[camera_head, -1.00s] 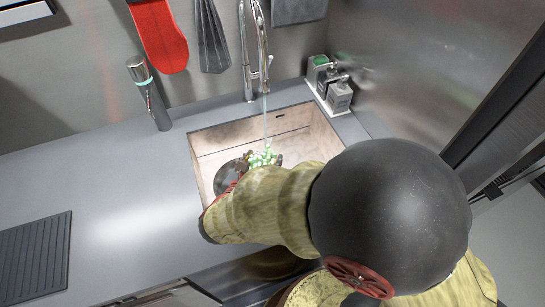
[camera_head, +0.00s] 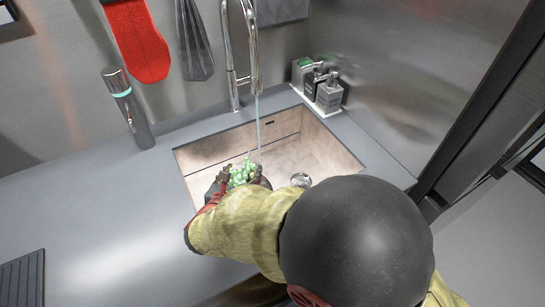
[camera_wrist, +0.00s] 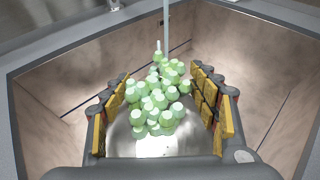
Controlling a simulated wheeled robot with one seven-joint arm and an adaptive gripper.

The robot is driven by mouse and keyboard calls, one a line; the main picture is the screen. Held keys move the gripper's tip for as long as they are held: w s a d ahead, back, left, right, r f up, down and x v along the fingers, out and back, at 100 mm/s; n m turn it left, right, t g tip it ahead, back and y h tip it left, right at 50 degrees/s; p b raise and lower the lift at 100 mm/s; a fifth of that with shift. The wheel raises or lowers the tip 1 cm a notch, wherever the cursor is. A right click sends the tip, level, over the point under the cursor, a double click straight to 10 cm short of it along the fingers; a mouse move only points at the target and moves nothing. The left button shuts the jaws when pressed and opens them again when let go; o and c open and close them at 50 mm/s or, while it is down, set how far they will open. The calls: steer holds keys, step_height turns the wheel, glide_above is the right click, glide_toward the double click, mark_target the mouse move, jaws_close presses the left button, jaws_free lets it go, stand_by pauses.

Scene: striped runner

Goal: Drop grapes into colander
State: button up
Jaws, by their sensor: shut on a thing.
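A bunch of pale green grapes (camera_head: 240,174) is held between the dark fingers of my gripper (camera_head: 246,170), inside the sink. In the wrist view the grapes (camera_wrist: 155,100) sit between the yellow-padded fingers of my gripper (camera_wrist: 162,82), which are shut on them with gaps visible at the sides. A thin stream of water (camera_head: 257,125) falls at or just behind the grapes. No colander can be made out for certain. A shiny grey surface lies below the grapes in the wrist view, and I cannot tell what it is. My arm hides the near part of the sink.
The tan-walled sink (camera_head: 345,160) has a round metal drain (camera_head: 300,180). The curved faucet (camera_head: 228,45) rises behind it. Soap dispensers (camera_head: 329,92) stand at the back right corner. A dark cylinder (camera_head: 128,105) stands at the left on mostly clear grey counter (camera_head: 90,215).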

mark_target(242, 170)
steer(key=shift+f+b, duration=1.5)
steer(key=shift+f, duration=0.65)
steer(key=o, duration=1.5)
steer(key=shift+r, duration=0.1)
step_height(242, 170, up, 10)
steer(key=shift+f, duration=0.1)
